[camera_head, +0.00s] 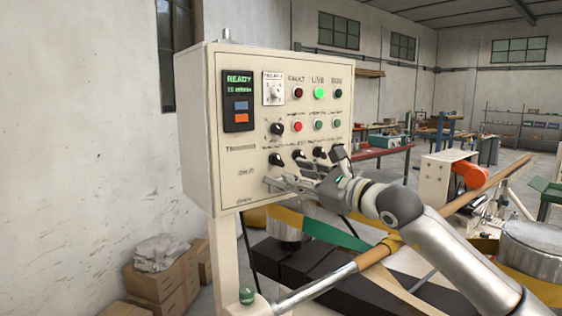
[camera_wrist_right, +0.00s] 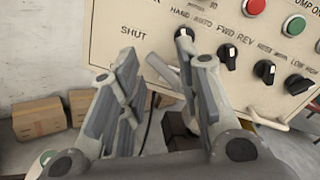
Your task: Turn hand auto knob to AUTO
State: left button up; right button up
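The cream control panel (camera_head: 240,185) faces me at the left of the head view. The hand auto knob (camera_head: 276,159) is the black leftmost knob of its bottom row. In the right wrist view the knob (camera_wrist_right: 184,34) sits under the HAND AUTO label (camera_wrist_right: 190,17), partly hidden by one finger. Which way it points is not clear. My right gripper (camera_head: 284,178) is open at the panel's lower edge, just below the knob row. In the wrist view its fingers (camera_wrist_right: 156,58) are apart with nothing between them, the right fingertip overlapping the knob. Contact cannot be told. My left gripper is not in view.
The FWD REV knob (camera_wrist_right: 228,54) and other black knobs (camera_wrist_right: 265,71) lie close to the right. A green lamp (camera_head: 320,93) is lit above. Cardboard boxes (camera_head: 158,280) stand by the wall.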

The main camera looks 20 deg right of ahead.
aim_at(280, 160)
jog(key=shift+t+h, duration=0.3)
jog(key=shift+h, duration=0.4)
jog(key=w+p, duration=0.2)
jog(key=w, duration=0.1)
jog(key=w+r+p, duration=0.1)
jog(key=w, duration=0.2)
jog(key=w+p, duration=0.2)
jog(key=w, duration=0.1)
jog(key=shift+w+a+r+p, duration=0.1)
jog(key=shift+a+r+p, duration=0.25)
jog(key=shift+a+r, duration=0.05)
jog(key=shift+w+a+f+p, duration=0.15)
jog(key=shift+w, duration=0.2)
jog(key=shift+w+a+f+p, duration=0.1)
jog(key=shift+w+p, duration=0.05)
jog(key=shift+w, duration=0.2)
grip_shut()
